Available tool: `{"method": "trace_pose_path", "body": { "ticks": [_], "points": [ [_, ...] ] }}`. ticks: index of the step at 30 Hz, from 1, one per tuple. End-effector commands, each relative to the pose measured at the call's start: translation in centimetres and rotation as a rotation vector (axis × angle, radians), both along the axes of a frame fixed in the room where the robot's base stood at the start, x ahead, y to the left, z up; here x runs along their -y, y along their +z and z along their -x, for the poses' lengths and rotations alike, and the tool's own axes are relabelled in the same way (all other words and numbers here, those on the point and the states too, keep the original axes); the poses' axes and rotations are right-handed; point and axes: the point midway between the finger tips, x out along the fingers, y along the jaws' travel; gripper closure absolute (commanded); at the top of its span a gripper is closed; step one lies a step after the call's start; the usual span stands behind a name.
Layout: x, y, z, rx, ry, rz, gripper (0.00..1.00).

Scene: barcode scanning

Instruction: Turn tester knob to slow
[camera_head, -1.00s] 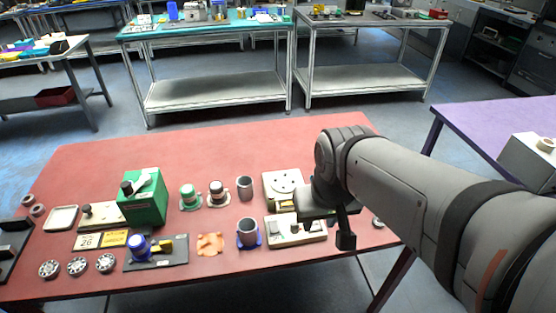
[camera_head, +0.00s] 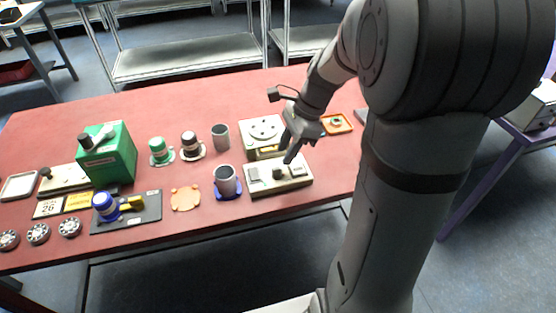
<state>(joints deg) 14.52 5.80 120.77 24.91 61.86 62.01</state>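A cream box with a dark knob, which looks like the tester (camera_head: 300,181), lies near the front edge of the red table, right of the middle. Its black knob (camera_head: 278,174) stands up from the top face, with a grey panel left of it. The knob's setting and any labels are too small to read. My gripper (camera_head: 289,152) points down just above the back of this box, close behind the knob and seemingly apart from it. The fingers are small and dark here, and I cannot tell how far apart they are. Nothing is visibly held.
A cream unit with a round dial plate (camera_head: 264,129) stands right behind the box. A grey cup on a blue base (camera_head: 227,182) is close on its left. A green box (camera_head: 106,155) and another knobbed cream unit (camera_head: 66,179) are farther left. An orange tray (camera_head: 336,124) lies to the right.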

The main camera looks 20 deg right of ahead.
Motion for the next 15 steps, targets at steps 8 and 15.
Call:
{"method": "trace_pose_path", "body": {
  "ticks": [8,15],
  "points": [
    [-1.6,-3.9,0.1,-0.001,0.004,0.000,0.67],
    [-2.0,-4.8,0.0,0.002,0.004,0.001,0.67]
  ]
}}
